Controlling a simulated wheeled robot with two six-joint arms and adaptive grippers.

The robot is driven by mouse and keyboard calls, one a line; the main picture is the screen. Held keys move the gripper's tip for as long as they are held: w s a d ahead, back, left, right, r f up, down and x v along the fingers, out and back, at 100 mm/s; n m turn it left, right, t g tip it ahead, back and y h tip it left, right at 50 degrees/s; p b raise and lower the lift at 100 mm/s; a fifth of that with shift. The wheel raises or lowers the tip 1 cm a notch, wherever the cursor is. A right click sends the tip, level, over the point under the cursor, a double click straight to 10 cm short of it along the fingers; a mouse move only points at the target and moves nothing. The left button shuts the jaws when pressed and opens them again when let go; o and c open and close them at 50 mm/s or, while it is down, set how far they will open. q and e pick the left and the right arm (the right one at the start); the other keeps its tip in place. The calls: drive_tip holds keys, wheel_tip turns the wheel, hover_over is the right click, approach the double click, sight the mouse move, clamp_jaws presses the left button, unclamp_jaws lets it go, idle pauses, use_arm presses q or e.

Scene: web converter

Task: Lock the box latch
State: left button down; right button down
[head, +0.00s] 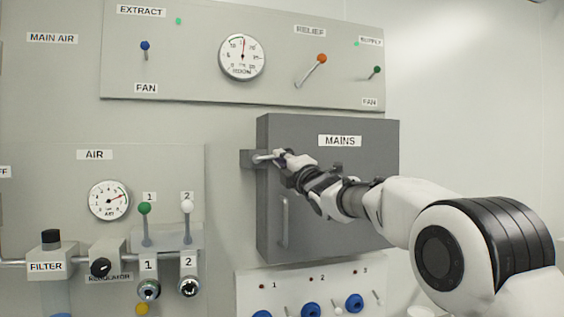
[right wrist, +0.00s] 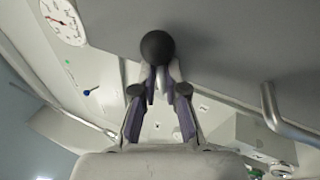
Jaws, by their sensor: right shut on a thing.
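The grey box (head: 330,200) labelled MAINS is mounted on the wall panel, with its door closed or nearly so; I cannot tell which. Its latch (head: 262,158) is a light rod in a dark bracket at the upper left edge. My right gripper (head: 281,158) reaches it from the right and is shut on the latch handle. In the right wrist view, a black ball knob (right wrist: 157,47) sits at the tips of my right gripper (right wrist: 157,78). The fingers hide the part behind the knob. My left gripper is not in view.
The box's vertical door handle (head: 284,222) is below the latch; it also shows in the right wrist view (right wrist: 283,118). A lower panel with blue knobs (head: 311,309) is under the box. Air valve levers (head: 187,208) stand to the left. The relief lever (head: 321,60) is above.

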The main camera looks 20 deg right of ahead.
drive_tip(key=shift+d+f+m+t+h+b, duration=0.15)
drive_tip(key=shift+m+h+b, duration=0.15)
drive_tip(key=shift+m+b, duration=0.2)
drive_tip(key=shift+d+f+m+t+h+b, duration=0.15)
drive_tip(key=shift+m+h+b, duration=0.2)
drive_tip(key=shift+m, duration=0.25)
drive_tip(key=shift+a+r, duration=0.1)
drive_tip(key=c, duration=1.2)
unclamp_jaws()
drive_tip(key=shift+s+d+f, duration=0.25)
drive_tip(key=shift+d+f, duration=0.05)
drive_tip(key=v, duration=1.1)
drive_tip(key=shift+s+d+f, duration=0.15)
drive_tip(key=shift+d, duration=0.25)
